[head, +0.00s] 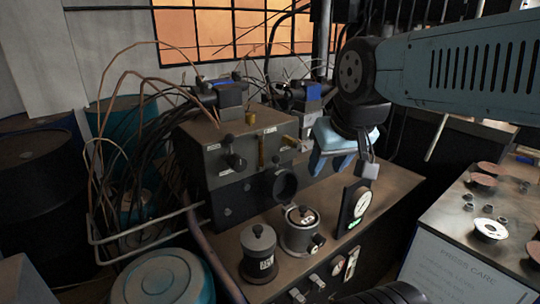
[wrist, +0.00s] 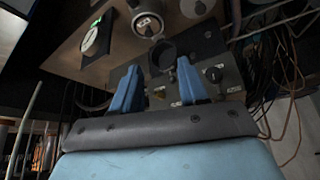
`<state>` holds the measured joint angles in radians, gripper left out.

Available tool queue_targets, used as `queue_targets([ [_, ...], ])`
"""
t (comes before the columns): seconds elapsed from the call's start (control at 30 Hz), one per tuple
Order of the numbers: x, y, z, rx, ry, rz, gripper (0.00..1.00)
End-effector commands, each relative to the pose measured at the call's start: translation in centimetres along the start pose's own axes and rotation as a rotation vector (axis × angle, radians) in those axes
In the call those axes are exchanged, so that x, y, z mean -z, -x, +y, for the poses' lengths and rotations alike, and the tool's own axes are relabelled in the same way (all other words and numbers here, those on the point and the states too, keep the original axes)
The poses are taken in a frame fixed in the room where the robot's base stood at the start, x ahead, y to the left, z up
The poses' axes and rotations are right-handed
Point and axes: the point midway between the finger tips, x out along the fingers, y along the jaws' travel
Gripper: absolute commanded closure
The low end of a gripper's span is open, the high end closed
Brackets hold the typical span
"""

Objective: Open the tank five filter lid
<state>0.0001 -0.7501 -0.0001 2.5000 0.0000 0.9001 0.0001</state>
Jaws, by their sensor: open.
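My gripper (head: 338,162) is open and empty, above the right part of the bench by the grey machine block. In the wrist view its two blue fingers (wrist: 160,80) stand apart, with the block's front behind them. A light round canister (head: 302,236) with a pale top stands on the bench, below and left of my gripper. A dark canister (head: 258,256) with a black-knobbed lid (head: 258,235) stands left of it. A dark round disc or opening (head: 285,185) is on the block's front, also in the wrist view (wrist: 163,54). I cannot read which label says five.
A gauge panel (head: 356,207) with a green light stands upright right of the canisters. Copper pipes and dark hoses (head: 130,130) crowd the left. A side table (head: 475,240) with several discs is at right. Bare bench (head: 385,180) lies right of the gauge.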

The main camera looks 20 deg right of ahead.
Motion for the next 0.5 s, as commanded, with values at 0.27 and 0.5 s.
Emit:
queue_targets([
  [0.27, 2.6, -0.1, -0.7, 0.017, -0.062, -0.037, 0.57],
  [0.5, 7.8, -1.2, -0.8, 0.044, -0.190, -0.114, 0.57],
])
